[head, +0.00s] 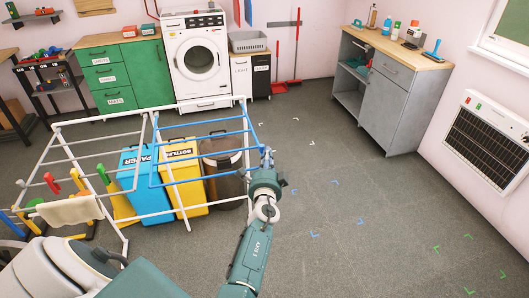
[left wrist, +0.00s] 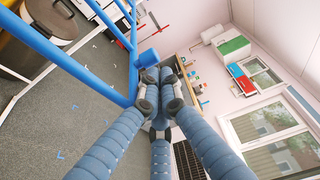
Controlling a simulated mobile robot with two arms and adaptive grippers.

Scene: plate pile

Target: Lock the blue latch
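A white drying rack (head: 91,118) stands on the floor with a blue hinged section (head: 205,134) at its right end. In the left wrist view a blue frame bar (left wrist: 62,55) runs down from the upper left, and a small blue block that looks like the latch (left wrist: 148,57) sits beside the frame's corner. My left gripper (left wrist: 158,88) has its fingers drawn together just below this block. I see nothing held between them; whether they touch the block is unclear. In the head view the left gripper (head: 267,158) is at the blue section's right edge. My right gripper is not in view.
A blue paper bin (head: 146,186), a yellow bottles bin (head: 182,176) and a dark round bin (head: 224,165) stand under and behind the rack. A cloth (head: 70,211) hangs at its left. Open floor lies to the right, before a grey cabinet (head: 385,105).

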